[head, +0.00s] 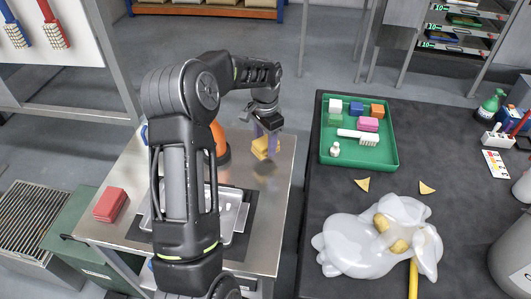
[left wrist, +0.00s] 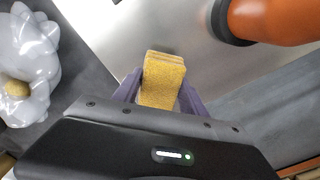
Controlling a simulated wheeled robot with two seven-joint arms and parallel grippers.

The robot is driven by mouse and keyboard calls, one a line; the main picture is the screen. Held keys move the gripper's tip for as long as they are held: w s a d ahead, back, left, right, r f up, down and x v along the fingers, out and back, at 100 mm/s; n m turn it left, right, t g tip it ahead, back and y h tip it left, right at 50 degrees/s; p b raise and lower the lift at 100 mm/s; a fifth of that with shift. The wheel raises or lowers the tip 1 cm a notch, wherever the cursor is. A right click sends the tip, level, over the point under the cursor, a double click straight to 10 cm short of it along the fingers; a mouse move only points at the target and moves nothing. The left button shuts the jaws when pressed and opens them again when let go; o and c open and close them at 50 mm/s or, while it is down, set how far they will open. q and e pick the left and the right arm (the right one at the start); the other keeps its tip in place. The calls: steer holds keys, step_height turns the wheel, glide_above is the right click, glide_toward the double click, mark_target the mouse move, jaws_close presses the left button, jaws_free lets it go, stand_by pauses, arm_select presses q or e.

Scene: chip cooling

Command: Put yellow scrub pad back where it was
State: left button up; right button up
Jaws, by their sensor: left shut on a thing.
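The yellow scrub pad (head: 262,148) is between the fingers of my left gripper (head: 267,138), over the far right part of the steel table (head: 278,172) in the head view. The left wrist view shows the pad (left wrist: 163,80) between the two purple fingers (left wrist: 160,92), with the steel surface behind it. I cannot tell whether the pad touches the table. My left gripper is shut on the pad. My right gripper does not show in either view.
An orange object (head: 219,140) stands just left of the pad. A metal tray (head: 233,215) and a red block (head: 110,204) are on the steel table. A dark table at right holds a green tray (head: 389,160) and a white animal-shaped object (head: 350,240).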

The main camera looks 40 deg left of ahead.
mark_target(266, 151)
arm_select(q)
steer(key=shift+f+b, duration=1.2)
steer(key=shift+f, duration=0.7)
steer(key=shift+f, duration=0.2)
steer(key=o, duration=1.3)
steer(key=shift+r, duration=0.15)
step_height(266, 151, up, 10)
steer(key=p, duration=0.6)
steer(key=shift+r+b, duration=0.3)
steer(key=shift+r, duration=0.8)
